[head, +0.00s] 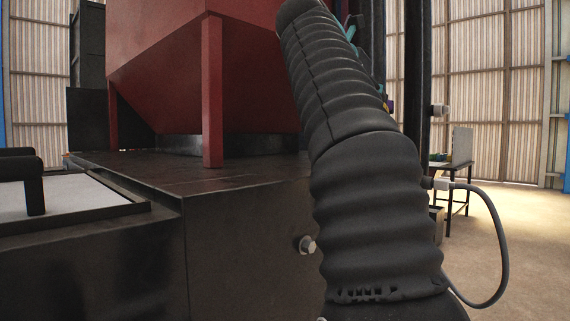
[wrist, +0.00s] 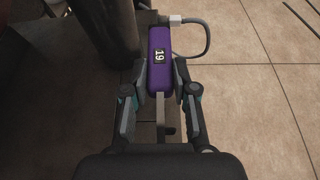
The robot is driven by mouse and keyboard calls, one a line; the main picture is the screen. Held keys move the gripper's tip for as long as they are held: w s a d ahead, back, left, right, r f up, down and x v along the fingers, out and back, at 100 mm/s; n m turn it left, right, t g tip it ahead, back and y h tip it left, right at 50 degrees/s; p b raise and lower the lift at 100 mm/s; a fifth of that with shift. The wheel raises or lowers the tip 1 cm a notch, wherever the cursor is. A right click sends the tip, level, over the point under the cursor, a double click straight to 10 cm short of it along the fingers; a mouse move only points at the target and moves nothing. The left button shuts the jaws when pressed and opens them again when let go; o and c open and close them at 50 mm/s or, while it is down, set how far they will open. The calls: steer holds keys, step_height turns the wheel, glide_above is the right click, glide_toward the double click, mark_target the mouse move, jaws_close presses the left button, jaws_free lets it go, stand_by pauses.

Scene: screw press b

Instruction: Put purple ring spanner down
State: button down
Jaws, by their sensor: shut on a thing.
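The purple ring spanner (wrist: 159,72) shows in the wrist view, with a purple body and a dark label reading 19. My gripper (wrist: 161,93) is shut on it, one finger on each side. The spanner is held above the floor, and its lower part runs back between the fingers, partly hidden. In the head view my arm's dark ribbed sleeve fills the middle right, and the gripper and spanner are mostly hidden behind it.
A dark machine base (head: 246,235) with a red hopper (head: 165,60) stands left of my arm. A small table (head: 456,188) with objects stands at the far right. The tiled floor (wrist: 262,75) is open to the right.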

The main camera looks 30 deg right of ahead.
steer(key=w+a+f, duration=0.2)
steer(key=a, duration=0.1)
steer(key=w+a+f+b, duration=0.1)
steer(key=w+a+f, duration=0.1)
steer(key=a, duration=0.1)
steer(key=w+a+f, duration=0.2)
steer(key=a+f, duration=0.1)
steer(key=shift+w+a+b, duration=0.25)
steer(key=shift+w+b, duration=0.05)
steer(key=shift+w, duration=0.05)
steer(key=shift+a+f+b, duration=0.1)
steer(key=shift+f+b, duration=1.15)
steer(key=shift+f, duration=0.75)
steer(key=c, duration=0.9)
jaws_free()
steer(key=p+v, duration=0.3)
steer(key=v, duration=0.9)
steer(key=shift+s, duration=0.15)
